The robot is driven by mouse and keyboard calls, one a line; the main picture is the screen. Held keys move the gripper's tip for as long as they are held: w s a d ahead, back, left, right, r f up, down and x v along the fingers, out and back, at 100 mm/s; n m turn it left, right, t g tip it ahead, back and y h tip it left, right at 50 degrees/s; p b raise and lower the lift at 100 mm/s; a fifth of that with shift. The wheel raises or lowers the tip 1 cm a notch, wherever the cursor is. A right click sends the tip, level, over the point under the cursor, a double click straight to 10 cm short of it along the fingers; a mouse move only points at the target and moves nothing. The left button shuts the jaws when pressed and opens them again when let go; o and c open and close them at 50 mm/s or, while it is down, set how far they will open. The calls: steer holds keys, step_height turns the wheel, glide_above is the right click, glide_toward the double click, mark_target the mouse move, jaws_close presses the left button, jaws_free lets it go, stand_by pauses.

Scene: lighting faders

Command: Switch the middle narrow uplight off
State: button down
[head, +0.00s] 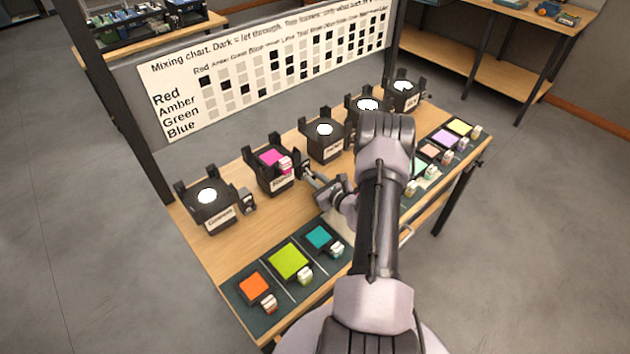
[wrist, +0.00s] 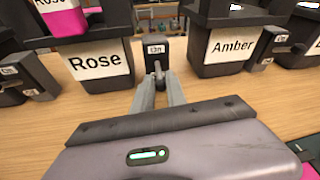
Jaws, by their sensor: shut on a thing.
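Several black uplights stand in a row on the wooden table (head: 236,262), each with a small switch box at its right. The Rose uplight (head: 275,180) holds a pink filter and also shows in the wrist view (wrist: 96,66). Its switch box (wrist: 152,47) has a small label and a grey lever (wrist: 158,68). The Amber uplight (wrist: 228,50) stands to the right; it also shows in the head view (head: 324,143), its lens glowing white. My gripper (wrist: 159,82) is shut on the lever between its fingertips; it also shows in the head view (head: 308,174).
The near-left uplight (head: 208,212) and its switch box (head: 248,202) stand left of Rose. Orange, green and teal filters (head: 288,262) lie along the front edge, and more filters (head: 447,138) at right. A mixing chart (head: 265,75) stands behind.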

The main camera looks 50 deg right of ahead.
steer(key=c, duration=1.4)
jaws_free()
steer(key=shift+s, duration=0.1)
steer(key=p+v, duration=0.4)
steer(key=v, duration=1.3)
steer(key=shift+a, duration=0.15)
